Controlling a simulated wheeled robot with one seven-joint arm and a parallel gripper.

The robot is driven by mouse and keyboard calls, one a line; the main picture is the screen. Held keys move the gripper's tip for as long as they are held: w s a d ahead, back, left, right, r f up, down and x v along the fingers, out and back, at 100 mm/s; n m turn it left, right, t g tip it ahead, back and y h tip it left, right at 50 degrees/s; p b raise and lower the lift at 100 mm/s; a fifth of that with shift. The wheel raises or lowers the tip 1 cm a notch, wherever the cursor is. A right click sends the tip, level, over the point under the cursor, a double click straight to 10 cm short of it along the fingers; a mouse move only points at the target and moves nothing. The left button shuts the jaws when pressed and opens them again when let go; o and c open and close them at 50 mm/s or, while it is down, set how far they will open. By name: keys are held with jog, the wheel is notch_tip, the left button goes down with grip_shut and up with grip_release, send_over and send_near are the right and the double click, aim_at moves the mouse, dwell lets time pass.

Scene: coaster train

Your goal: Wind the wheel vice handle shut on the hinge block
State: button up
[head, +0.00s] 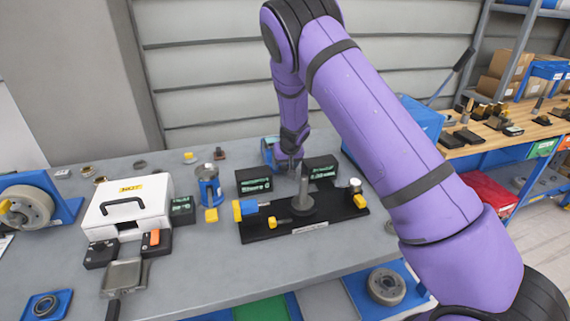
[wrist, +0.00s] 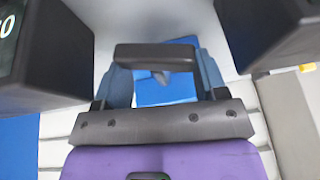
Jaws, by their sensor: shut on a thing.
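A blue device (head: 268,152), which looks like the vice, stands at the back of the grey bench, partly hidden behind my wrist. My gripper (head: 292,170) points down beside it, behind a dark disc with an upright post (head: 303,203). In the wrist view my gripper (wrist: 162,78) has its two blue-grey fingers on either side of a dark bar (wrist: 155,57), which looks like the handle, and it is shut on it. Blue surfaces (wrist: 165,90) show behind the bar. I cannot make out the hinge block or how far the vice jaws are closed.
Two black display boxes (head: 253,180) (head: 320,168) stand close on either side of my gripper. A black base plate (head: 275,232) with yellow knobs lies in front. A white case (head: 128,205) and blue wheel stand (head: 62,205) are at left.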

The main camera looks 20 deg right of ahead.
jog(key=shift+d+f+y, duration=0.1)
jog(key=shift+d+y, duration=0.05)
jog(key=shift+y, duration=0.25)
jog(key=shift+y, duration=0.3)
jog(key=o, duration=0.6)
jog(key=shift+o, duration=0.2)
jog(key=v, duration=1.1)
